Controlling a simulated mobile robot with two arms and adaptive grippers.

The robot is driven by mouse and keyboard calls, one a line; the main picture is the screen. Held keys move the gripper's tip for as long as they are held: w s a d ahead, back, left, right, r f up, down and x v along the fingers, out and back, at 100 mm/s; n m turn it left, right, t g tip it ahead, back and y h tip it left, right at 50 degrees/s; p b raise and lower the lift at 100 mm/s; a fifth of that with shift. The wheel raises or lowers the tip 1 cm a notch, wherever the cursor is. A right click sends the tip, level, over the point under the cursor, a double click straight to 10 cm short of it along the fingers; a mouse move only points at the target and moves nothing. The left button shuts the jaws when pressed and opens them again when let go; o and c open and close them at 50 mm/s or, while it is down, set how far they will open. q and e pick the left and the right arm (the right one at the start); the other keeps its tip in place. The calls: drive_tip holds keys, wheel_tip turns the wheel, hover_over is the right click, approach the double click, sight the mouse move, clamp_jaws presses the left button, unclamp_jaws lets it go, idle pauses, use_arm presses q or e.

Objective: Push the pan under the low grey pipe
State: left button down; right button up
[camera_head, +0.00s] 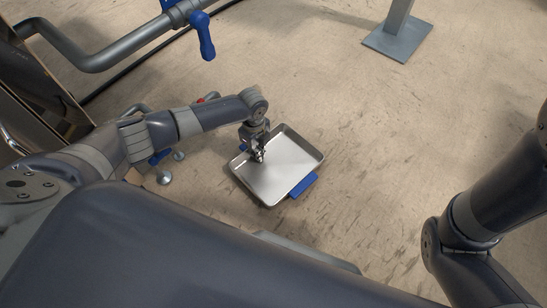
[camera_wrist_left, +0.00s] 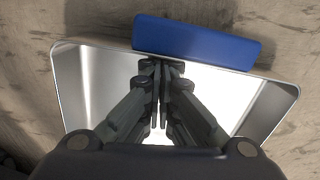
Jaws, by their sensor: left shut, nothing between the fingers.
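The pan (camera_head: 292,160) is a shallow silver metal tray lying on the floor near the middle of the head view. A blue tab (camera_head: 303,185) sits on its lower right edge. My left gripper (camera_head: 259,156) points down over the pan's left part, its fingers shut and empty. I cannot tell whether the fingertips touch the pan. The left wrist view shows the shut fingertips (camera_wrist_left: 161,66) over the pan (camera_wrist_left: 72,85), close to the blue tab (camera_wrist_left: 196,42). A grey pipe (camera_head: 110,53) bends across the upper left. My right gripper is out of view.
A blue lever (camera_head: 203,37) hangs from the pipe's fitting. A grey post with a square foot (camera_head: 398,41) stands at the top right. Small round metal feet (camera_head: 164,177) are left of the pan. The floor right of the pan is clear.

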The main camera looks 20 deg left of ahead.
use_arm(q)
drive_tip(key=shift+w+a, duration=0.25)
drive_tip(key=shift+a, duration=0.65)
drive_tip(key=shift+w+a, duration=0.25)
drive_tip(key=shift+a, duration=0.65)
drive_tip(key=shift+w+a, duration=0.25)
drive_tip(key=shift+a, duration=0.65)
